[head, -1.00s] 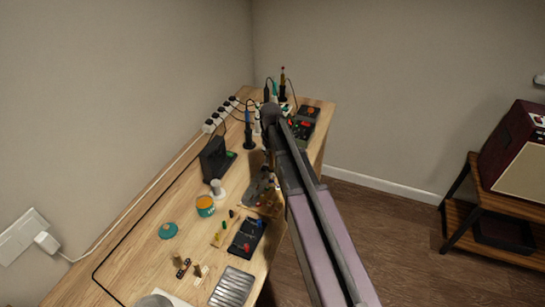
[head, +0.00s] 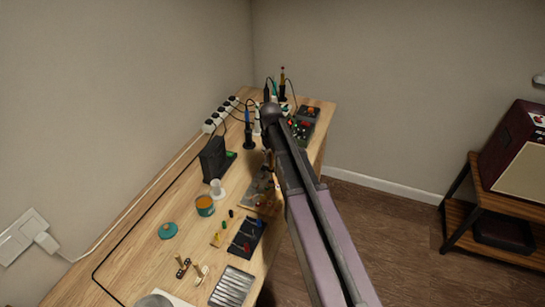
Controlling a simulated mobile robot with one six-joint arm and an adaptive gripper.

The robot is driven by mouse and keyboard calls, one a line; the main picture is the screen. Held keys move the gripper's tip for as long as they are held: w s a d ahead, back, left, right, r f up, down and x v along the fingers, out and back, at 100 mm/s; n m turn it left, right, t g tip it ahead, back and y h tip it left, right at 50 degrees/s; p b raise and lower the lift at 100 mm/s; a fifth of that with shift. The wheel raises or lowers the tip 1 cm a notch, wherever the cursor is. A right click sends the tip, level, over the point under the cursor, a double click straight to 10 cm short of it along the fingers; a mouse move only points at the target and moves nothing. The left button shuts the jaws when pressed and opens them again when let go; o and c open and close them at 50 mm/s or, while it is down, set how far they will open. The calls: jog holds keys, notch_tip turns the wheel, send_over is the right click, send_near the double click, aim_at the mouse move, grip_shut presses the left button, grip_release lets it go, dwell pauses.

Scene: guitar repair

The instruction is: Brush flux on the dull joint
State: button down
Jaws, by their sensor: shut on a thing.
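My gripper (head: 267,172) is mostly hidden behind my own arm, low over the far right part of the bench. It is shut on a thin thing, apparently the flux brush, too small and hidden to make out. A tan work board (head: 256,197) lies just below and left of it; the dull joint cannot be picked out, and I cannot tell whether the brush touches it. The flux tub (head: 205,206), teal with orange contents, stands open left of the board. Its teal lid (head: 168,231) lies on the bench nearer me.
A small white stand (head: 216,189) and a black box (head: 213,158) stand behind the tub. A black tray (head: 246,237) and a ribbed metal tray (head: 232,287) lie nearer. Upright tools (head: 248,132) and a power strip (head: 221,114) are at the back.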

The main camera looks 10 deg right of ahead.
jog(key=shift+r, duration=0.1)
dwell(0.3)
jog(key=shift+r+p, duration=3.45)
jog(key=shift+p, duration=0.1)
jog(key=shift+d, duration=0.1)
jog(key=d+r+p, duration=0.2)
jog(key=d, duration=0.6)
jog(key=shift+a, duration=0.2)
